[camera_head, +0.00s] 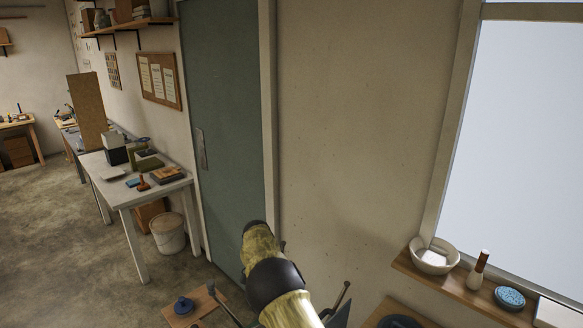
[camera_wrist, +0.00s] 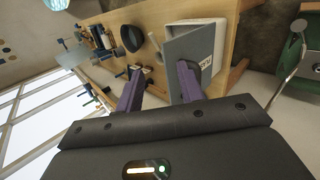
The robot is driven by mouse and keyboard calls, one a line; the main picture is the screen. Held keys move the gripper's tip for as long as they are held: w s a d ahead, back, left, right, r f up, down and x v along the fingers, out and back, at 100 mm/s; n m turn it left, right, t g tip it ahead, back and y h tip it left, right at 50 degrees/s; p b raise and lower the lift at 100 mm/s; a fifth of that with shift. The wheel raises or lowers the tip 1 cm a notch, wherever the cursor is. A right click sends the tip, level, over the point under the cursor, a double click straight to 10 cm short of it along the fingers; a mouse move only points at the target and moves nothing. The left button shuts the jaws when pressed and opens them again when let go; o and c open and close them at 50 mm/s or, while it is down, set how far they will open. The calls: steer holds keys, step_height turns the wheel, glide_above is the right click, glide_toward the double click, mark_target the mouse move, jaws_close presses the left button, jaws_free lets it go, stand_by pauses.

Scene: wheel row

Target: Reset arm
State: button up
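My gripper (camera_wrist: 158,82) shows in the wrist view with its two dark purple fingers apart, so it is open. Nothing is seen held between the fingertips. Beyond the fingers, a wooden table (camera_wrist: 222,15) appears tilted, with a grey panel bearing a white label (camera_wrist: 190,55) behind the right finger. I cannot tell whether that finger touches the panel. In the head view, my arm rises at the lower middle in front of the wall; its gripper end cannot be made out there.
A window ledge (camera_head: 465,290) at right holds a white bowl (camera_head: 435,258), a wooden-handled brush (camera_head: 478,272) and a blue round dish (camera_head: 509,297). A green door (camera_head: 225,120), a white table (camera_head: 125,190) and a bucket (camera_head: 168,233) stand left. The floor (camera_head: 60,255) is clear at far left.

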steer(key=s+d+r+n+t+y+b, duration=0.1)
steer(key=s+d+n+t+y+b, duration=0.5)
steer(key=d, duration=0.5)
steer(key=s+d+n+t, duration=0.2)
steer(key=s+d+t, duration=0.1)
steer(key=s, duration=1.2)
steer(key=shift+s+d+f+b, duration=0.35)
steer(key=shift+d+b, duration=0.1)
